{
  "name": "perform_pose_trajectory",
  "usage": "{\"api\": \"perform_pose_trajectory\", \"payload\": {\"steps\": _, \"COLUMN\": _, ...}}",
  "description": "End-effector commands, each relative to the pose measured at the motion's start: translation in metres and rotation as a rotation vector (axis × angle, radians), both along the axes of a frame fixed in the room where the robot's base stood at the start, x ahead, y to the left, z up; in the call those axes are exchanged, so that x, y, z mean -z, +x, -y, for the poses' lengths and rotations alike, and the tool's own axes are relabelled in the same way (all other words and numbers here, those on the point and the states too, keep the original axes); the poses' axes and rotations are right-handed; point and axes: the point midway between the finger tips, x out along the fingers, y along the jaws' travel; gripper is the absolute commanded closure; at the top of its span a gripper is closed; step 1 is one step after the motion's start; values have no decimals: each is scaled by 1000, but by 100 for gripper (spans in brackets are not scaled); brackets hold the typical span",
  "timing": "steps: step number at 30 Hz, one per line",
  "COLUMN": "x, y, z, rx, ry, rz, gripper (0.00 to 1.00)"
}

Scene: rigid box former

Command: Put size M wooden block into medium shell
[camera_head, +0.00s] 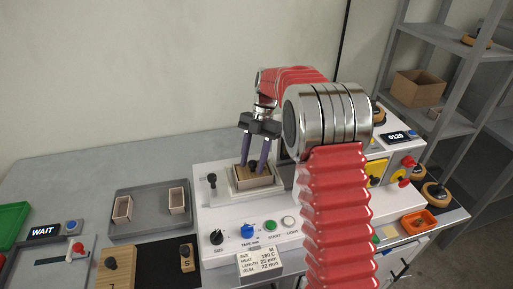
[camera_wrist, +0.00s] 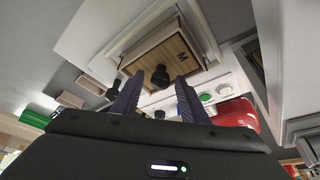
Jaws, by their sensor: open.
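The size M wooden block (camera_wrist: 176,62), marked M and topped by a black knob, sits inside a pale box shell on the white machine. In the head view the shell (camera_head: 254,181) stands in the machine's recessed holder. My gripper (camera_head: 253,166) is above the block, with its two purple fingers apart. In the wrist view the knob shows between the fingertips (camera_wrist: 159,76), with gaps on both sides. How deep the block sits is hard to tell.
A grey tray (camera_head: 150,216) at left holds two small shells. Blocks L and S (camera_head: 187,258) stand on a black mat at front left. The machine's black lever (camera_head: 212,181) is left of the shell. Knobs and buttons (camera_head: 270,226) line its front. My arm hides the machine's middle.

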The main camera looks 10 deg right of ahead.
Motion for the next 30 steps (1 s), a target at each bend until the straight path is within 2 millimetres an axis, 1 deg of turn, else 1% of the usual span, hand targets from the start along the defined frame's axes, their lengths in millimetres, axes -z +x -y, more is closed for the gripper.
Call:
{"api": "perform_pose_trajectory", "payload": {"steps": 5, "x": -16, "y": 5, "z": 5, "rx": 0, "ry": -1, "rz": 2, "gripper": 60}}
{"api": "perform_pose_trajectory", "payload": {"steps": 15, "x": -64, "y": 20, "z": 19, "rx": 1, "ry": 0, "rz": 3, "gripper": 60}}
{"api": "perform_pose_trajectory", "payload": {"steps": 21, "x": -88, "y": 27, "z": 26, "rx": 0, "ry": 0, "rz": 3, "gripper": 60}}
{"api": "perform_pose_trajectory", "payload": {"steps": 26, "x": -102, "y": 31, "z": 30, "rx": -1, "ry": 0, "rz": 2, "gripper": 60}}
{"api": "perform_pose_trajectory", "payload": {"steps": 30, "x": -108, "y": 32, "z": 31, "rx": -1, "ry": 0, "rz": 1, "gripper": 60}}
